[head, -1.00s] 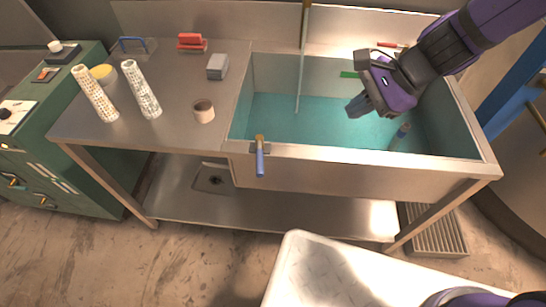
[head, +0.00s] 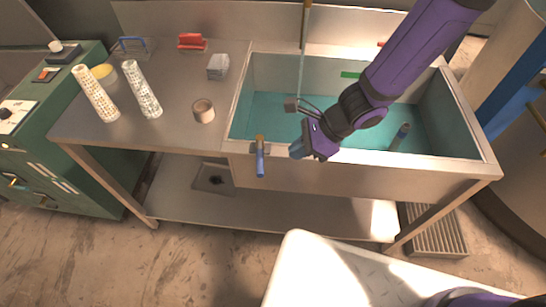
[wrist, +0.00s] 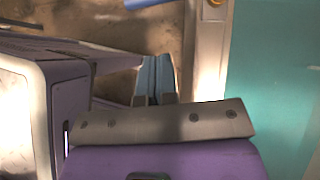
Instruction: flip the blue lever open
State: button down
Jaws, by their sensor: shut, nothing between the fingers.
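The blue lever (head: 260,163) hangs down at the front rim of the sink, below a brass-coloured pivot (head: 259,141). In the wrist view part of the blue lever (wrist: 148,3) shows at the top edge, with the brass piece (wrist: 216,2) to its right. My gripper (head: 298,150) is shut and empty, just right of the lever and apart from it, near the sink's front rim. Its blue fingers (wrist: 155,80) are together in the wrist view.
The sink (head: 470,157) holds teal liquid and a bottle-like object (head: 400,136) on the right. A beige cup (head: 203,111), two perforated white tubes (head: 142,88) and a grey box (head: 218,66) stand on the counter to the left. A white surface (head: 330,270) is in front.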

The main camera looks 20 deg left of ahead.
aim_at(260, 157)
jog(key=s+a+f, duration=0.2)
jog(key=a+f, duration=0.1)
jog(key=a, duration=0.2)
jog(key=shift+a, duration=0.25)
jog(key=shift+s+f, duration=0.1)
jog(key=shift+s+a, duration=0.5)
jog(key=shift+a, duration=0.1)
